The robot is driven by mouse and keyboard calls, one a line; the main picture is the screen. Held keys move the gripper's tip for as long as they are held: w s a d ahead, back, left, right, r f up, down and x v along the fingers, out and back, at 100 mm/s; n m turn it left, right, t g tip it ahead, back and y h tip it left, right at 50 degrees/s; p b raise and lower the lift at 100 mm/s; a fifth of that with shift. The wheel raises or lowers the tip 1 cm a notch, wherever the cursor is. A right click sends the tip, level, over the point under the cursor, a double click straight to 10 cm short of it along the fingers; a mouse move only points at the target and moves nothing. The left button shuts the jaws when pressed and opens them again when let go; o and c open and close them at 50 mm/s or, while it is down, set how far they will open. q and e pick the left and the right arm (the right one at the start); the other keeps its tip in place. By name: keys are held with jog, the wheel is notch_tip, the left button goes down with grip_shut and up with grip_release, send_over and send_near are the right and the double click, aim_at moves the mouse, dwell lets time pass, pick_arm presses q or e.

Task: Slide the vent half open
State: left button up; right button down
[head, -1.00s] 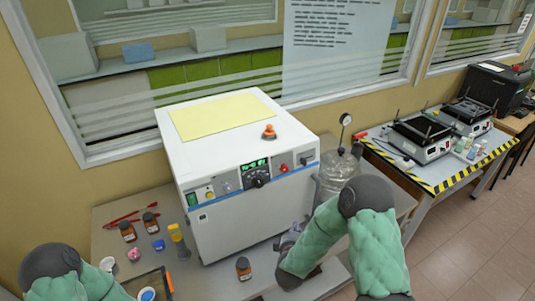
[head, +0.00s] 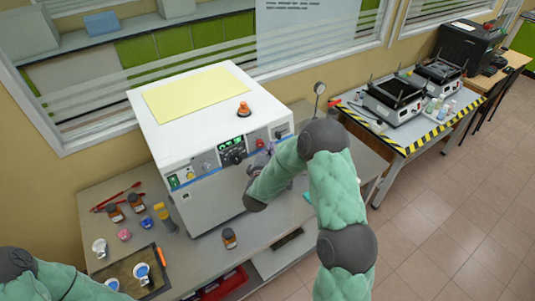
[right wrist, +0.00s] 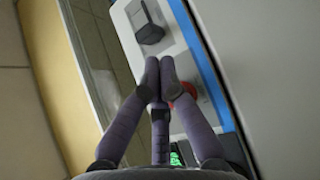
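The white oven-like unit (head: 200,125) stands on the left bench with its control panel facing me. A dark grey raised fitting at the panel's right end, likely the vent slider (head: 281,132), also shows at the top of the right wrist view (right wrist: 147,22). My right gripper (head: 269,148) is in front of the panel's right part, by the red button. In the right wrist view my right gripper (right wrist: 160,77) has its fingertips drawn together, with nothing seen between them. They are below the grey fitting and apart from it. My left gripper is out of view.
An orange-topped knob (head: 243,108) and a yellow sheet (head: 195,92) are on the unit's top. Brown bottles (head: 229,238), small dishes and a tray (head: 128,270) lie on the bench. A red button (right wrist: 189,91) sits behind the fingers.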

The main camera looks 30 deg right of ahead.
aim_at(277, 138)
jog(key=shift+x, duration=1.25)
jog(key=shift+d, duration=0.8)
jog(key=shift+d+b, duration=0.3)
jog(key=shift+d, duration=0.05)
jog(key=shift+a+f, duration=0.1)
